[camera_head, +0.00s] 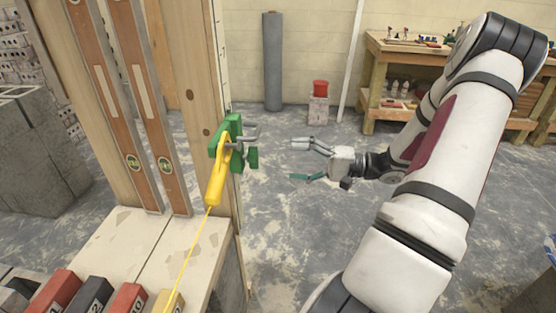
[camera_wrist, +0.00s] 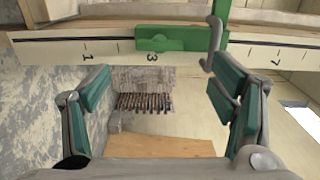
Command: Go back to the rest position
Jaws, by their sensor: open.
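My gripper (camera_head: 297,160) is open and empty in the head view. It hangs in the air to the right of a wooden post (camera_head: 203,90), with a gap between them. In the wrist view its two green-padded fingers (camera_wrist: 158,92) are spread wide with nothing between them. A green clamp (camera_head: 232,140) with a grey metal hook sits on the post, and a yellow handle with a yellow string (camera_head: 216,178) hangs at it. In the wrist view the green clamp (camera_wrist: 168,39) lies on a marked strip, beyond the fingertips, with its hook near the right finger.
Two brown spirit levels (camera_head: 150,120) lean by the post. A bench top (camera_head: 130,245) with numbered bricks (camera_head: 125,300) is at lower left. Grey blocks (camera_head: 38,150) stand far left. A workbench (camera_head: 400,55) and a red container (camera_head: 320,87) stand behind. The floor around my gripper looks clear.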

